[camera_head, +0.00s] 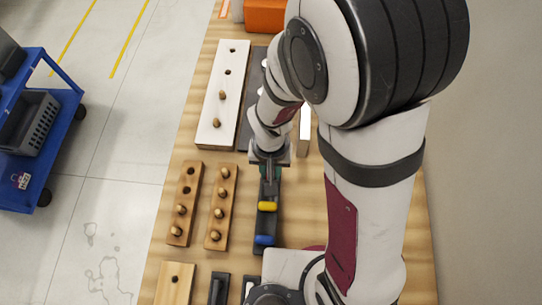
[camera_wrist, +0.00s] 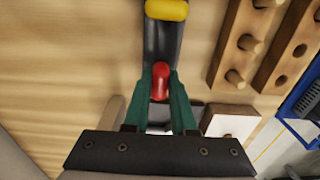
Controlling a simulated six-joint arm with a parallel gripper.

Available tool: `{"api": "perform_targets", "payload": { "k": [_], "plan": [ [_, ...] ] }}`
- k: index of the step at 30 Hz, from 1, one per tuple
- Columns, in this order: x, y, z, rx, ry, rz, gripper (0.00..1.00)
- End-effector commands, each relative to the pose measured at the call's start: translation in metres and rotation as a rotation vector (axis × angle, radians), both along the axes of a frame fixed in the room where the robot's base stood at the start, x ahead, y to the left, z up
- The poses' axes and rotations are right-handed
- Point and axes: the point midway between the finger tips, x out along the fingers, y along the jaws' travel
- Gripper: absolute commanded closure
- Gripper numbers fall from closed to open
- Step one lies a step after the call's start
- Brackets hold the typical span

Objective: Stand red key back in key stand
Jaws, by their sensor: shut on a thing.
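The dark key stand (camera_head: 268,222) lies lengthwise on the wooden table and holds a yellow key (camera_head: 267,206) and a blue key (camera_head: 265,239). In the wrist view the stand (camera_wrist: 163,42) runs up the picture, with the yellow key (camera_wrist: 167,10) at the top edge. My gripper (camera_wrist: 161,84) has green fingers shut on the red key (camera_wrist: 161,76). The red key is over the stand's near part, in line with the yellow key. In the head view my gripper (camera_head: 269,180) points down at the stand's far end and hides the red key. I cannot tell whether the red key touches the stand.
Two wooden peg blocks (camera_head: 184,206) (camera_head: 220,209) stand left of the stand. A white board (camera_head: 223,95) with holes and pegs lies behind them. An orange box (camera_head: 265,15) is at the far end. More blocks (camera_head: 174,283) lie in front. A blue cart (camera_head: 70,110) stands off the table.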

Motion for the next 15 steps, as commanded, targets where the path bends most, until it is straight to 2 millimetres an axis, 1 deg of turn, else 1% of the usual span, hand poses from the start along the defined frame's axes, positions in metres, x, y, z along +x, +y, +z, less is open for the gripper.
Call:
{"api": "perform_targets", "payload": {
  "k": [15],
  "plan": [
    [-0.0002,-0.0001,-0.0064,0.000,0.001,0.000,1.00]
  ]
}}
